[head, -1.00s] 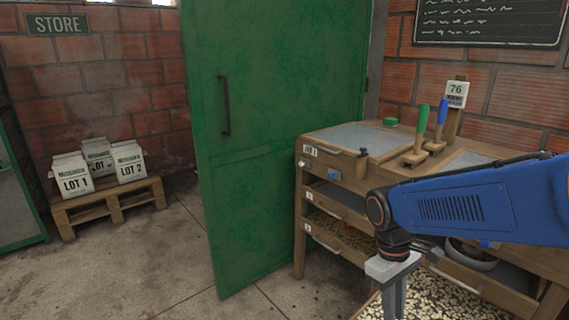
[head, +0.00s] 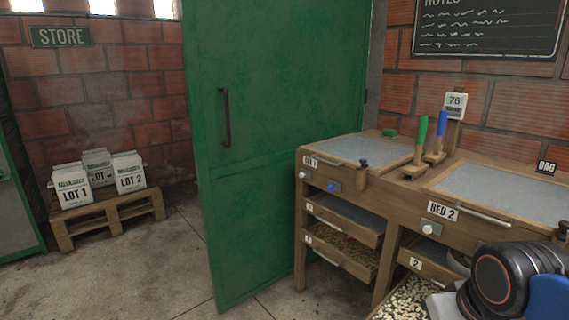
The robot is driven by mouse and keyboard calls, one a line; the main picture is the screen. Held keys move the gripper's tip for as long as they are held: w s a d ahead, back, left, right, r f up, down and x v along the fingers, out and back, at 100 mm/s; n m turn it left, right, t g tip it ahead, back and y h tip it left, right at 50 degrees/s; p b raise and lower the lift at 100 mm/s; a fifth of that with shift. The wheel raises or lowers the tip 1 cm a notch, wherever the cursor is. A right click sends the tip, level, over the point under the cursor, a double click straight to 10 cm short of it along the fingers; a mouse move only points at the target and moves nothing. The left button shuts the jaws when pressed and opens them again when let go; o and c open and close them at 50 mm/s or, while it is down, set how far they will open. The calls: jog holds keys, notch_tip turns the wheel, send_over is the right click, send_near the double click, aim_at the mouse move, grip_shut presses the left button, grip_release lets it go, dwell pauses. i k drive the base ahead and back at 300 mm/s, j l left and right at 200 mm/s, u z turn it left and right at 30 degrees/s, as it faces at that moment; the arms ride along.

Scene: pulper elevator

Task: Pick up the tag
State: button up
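A small black tag (head: 547,167) with white letters that seem to read "BAG" stands at the back right of the wooden bench, near the brick wall. My gripper (head: 440,306) shows only as a pale grey piece at the bottom edge, in front of the bench and well below and left of the tag. Its fingertips are out of the picture, so I cannot see whether it is open or holds anything. The tag is apart from it.
Open drawers (head: 345,248) jut out below. A green door (head: 270,130) stands left of the bench. Bags on a pallet (head: 108,214) stand farther left.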

aim_at(543, 166)
jog(key=z, duration=1.3)
